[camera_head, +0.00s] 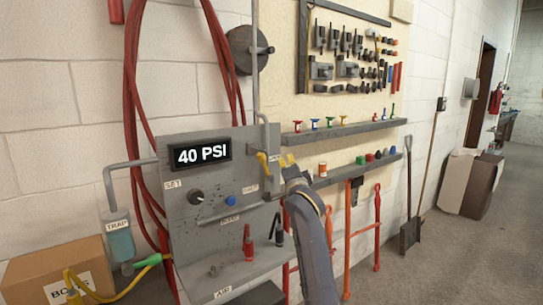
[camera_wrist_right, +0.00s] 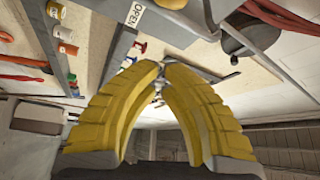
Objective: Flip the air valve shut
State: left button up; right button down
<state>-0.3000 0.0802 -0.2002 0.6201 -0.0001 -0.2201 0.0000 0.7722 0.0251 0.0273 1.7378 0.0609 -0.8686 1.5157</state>
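The grey air panel (camera_head: 190,235) on the wall carries a black display reading 40 PSI (camera_head: 201,154). A yellow valve lever (camera_head: 262,162) sits near its upper right edge, beside a small label and below a grey pipe. My right gripper (camera_head: 286,161) is just right of the lever, its yellow fingertips close to it; I cannot tell whether they touch. In the right wrist view the yellow fingers (camera_wrist_right: 161,66) meet at the tips, with nothing visible held. A label reading OPEN (camera_wrist_right: 135,14) shows above them. The lever is not clearly visible there. My left gripper is not in view.
The panel also has a black knob (camera_head: 196,197), a blue button (camera_head: 231,200) and red and black bottles on its ledge. Grey shelves (camera_head: 345,131) with small parts lie to the right. Red hoses (camera_head: 133,90) hang at left; a cardboard box (camera_head: 55,265) stands below.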

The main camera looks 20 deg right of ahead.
aim_at(265, 166)
jog(key=w+a, duration=0.2)
jog(key=w, duration=0.7)
jog(key=shift+r, duration=0.3)
dwell(0.3)
dwell(0.3)
jog(key=shift+s+a+n+t+y, duration=0.1)
jog(key=shift+a+n+t+y, duration=0.3)
jog(key=shift+n, duration=0.4)
jog(key=shift+s+a+n+t+y, duration=0.1)
jog(key=shift+a+n+t+y, duration=0.25)
jog(key=shift+n, duration=0.45)
jog(key=shift+d+h, duration=0.25)
